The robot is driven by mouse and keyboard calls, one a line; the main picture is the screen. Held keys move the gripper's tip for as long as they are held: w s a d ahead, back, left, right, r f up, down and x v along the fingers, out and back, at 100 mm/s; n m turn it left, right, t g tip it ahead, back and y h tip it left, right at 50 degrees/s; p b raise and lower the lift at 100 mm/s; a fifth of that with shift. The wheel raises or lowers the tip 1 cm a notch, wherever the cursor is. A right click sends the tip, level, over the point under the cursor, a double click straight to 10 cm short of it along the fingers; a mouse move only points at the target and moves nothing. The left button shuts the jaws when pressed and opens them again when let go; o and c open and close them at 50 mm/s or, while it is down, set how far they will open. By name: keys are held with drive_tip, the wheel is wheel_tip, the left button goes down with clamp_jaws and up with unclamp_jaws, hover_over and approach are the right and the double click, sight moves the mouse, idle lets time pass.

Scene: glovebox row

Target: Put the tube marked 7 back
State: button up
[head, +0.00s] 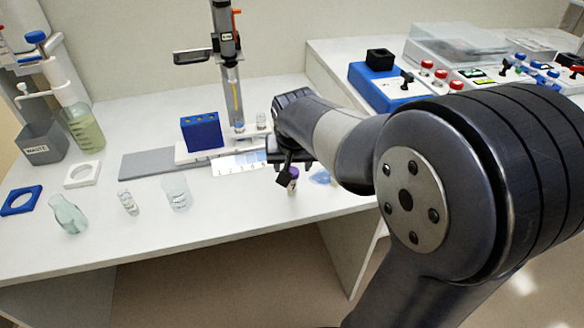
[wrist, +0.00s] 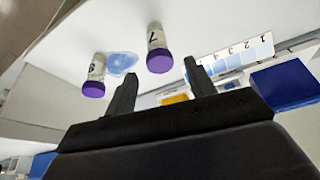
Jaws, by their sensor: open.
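The tube marked 7 (wrist: 155,40), white-labelled with a purple cap, stands on the white bench just beyond my jaws in the wrist view. A purple-capped tube also shows in the head view (head: 292,184) by my gripper; its mark is unreadable there. My gripper (wrist: 161,68) is open, with the tube marked 7 roughly in line with the gap between its fingers and nothing held. A second purple-capped tube (wrist: 95,72), marked 9 or 6, stands to the left. The strip numbered from 1 (wrist: 235,55) lies to the right; it also shows in the head view (head: 240,167).
A blue puddle (wrist: 122,62) lies between the tubes; it also shows in the head view (head: 321,177). A blue block (head: 203,131) with holes stands behind the strip. Glassware, including a beaker (head: 176,193), stands left. The bench front edge is close.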

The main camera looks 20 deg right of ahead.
drive_tip(key=p+v, duration=0.1)
drive_tip(key=v, duration=0.7)
